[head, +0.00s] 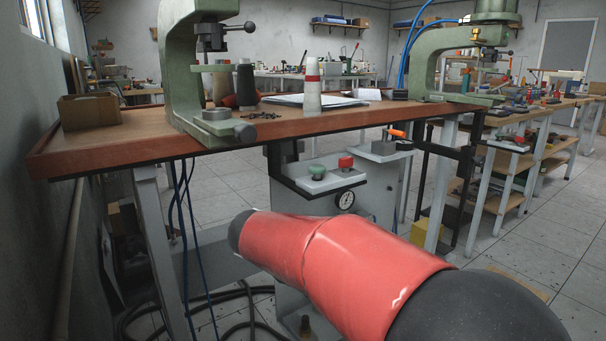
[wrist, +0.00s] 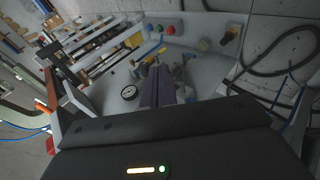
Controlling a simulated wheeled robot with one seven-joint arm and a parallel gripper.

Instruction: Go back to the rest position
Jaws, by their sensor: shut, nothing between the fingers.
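My gripper (wrist: 158,86) shows in the wrist view as two dark fingers pressed together with nothing between them. The fingers are in front of a grey machine cabinet (wrist: 215,62) that has a round gauge (wrist: 129,92) and small buttons; I cannot tell the distance. In the head view my red arm spans the lower middle, and my gripper is not visible there. The same cabinet (head: 375,190) stands under the bench beyond my arm, with a green button (head: 316,172), a red button (head: 345,162) and a gauge (head: 345,200).
A wooden bench (head: 110,141) carries a green press (head: 183,75) at left and another (head: 428,65) at right. A cardboard box (head: 90,111) sits at its left end. Dark hoses (head: 150,312) lie on the floor. Shelved benches (head: 510,190) stand at right, with open floor before them.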

